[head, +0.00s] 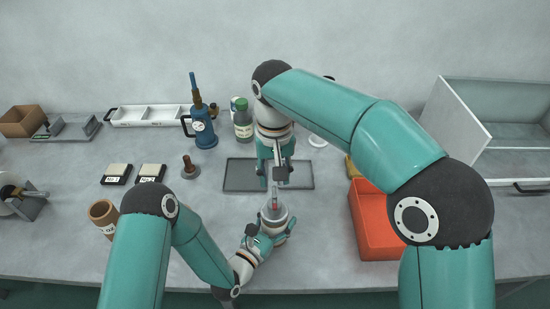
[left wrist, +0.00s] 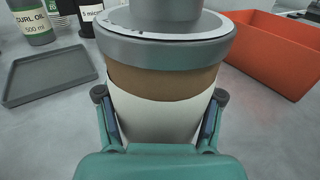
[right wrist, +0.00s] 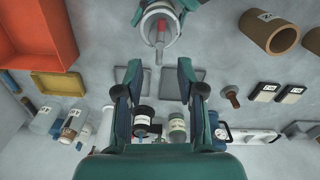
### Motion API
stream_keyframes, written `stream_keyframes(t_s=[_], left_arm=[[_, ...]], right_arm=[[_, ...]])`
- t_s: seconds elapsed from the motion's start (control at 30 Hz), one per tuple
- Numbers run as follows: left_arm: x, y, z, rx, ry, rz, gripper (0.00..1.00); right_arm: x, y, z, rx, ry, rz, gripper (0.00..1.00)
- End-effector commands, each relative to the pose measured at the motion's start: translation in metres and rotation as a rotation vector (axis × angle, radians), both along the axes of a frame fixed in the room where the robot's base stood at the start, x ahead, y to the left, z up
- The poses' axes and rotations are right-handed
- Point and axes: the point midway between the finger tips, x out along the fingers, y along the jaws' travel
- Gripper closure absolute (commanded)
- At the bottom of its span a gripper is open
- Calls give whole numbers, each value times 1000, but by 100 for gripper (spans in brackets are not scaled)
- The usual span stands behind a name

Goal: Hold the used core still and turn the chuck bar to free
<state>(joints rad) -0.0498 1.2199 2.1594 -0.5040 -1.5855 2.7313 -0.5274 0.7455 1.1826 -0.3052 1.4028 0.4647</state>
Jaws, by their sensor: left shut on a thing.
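My left gripper (left wrist: 160,105) is shut on the used core (left wrist: 160,118), a white-banded brown cylinder. In the head view the left gripper (head: 268,236) holds it near the table's front. A grey chuck (left wrist: 165,48) caps the core's top; it shows in the head view too (head: 275,217). The chuck bar (right wrist: 160,48), grey with a red part (right wrist: 161,25), stands out of the chuck. My right gripper (head: 280,174) is open and empty, just behind the bar. In the right wrist view the fingers (right wrist: 157,80) are apart, with the bar beyond their tips.
A dark flat tray (head: 240,187) lies under the right gripper. An orange bin (head: 368,235) stands to the right. A brown tube (head: 103,212) stands to the left. The table left of the tray has free room.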

Motion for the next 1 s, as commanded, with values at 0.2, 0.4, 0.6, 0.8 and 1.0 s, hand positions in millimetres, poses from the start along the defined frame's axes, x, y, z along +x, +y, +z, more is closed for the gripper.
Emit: stream_keyframes(t_s=[0.2, 0.4, 0.6, 0.8, 1.0], left_arm=[[0, 0, 0, 0, 1, -1, 75], [0, 0, 0, 0, 1, -1, 75], [0, 0, 0, 0, 1, -1, 75], [0, 0, 0, 0, 1, 0, 75], [0, 0, 0, 0, 1, -1, 75]], right_arm=[[1, 1, 38, 1, -2, 0, 62], [0, 0, 52, 0, 1, 0, 62], [0, 0, 53, 0, 1, 1, 62], [0, 0, 53, 0, 1, -16, 85], [1, 5, 52, 23, -2, -180, 100]])
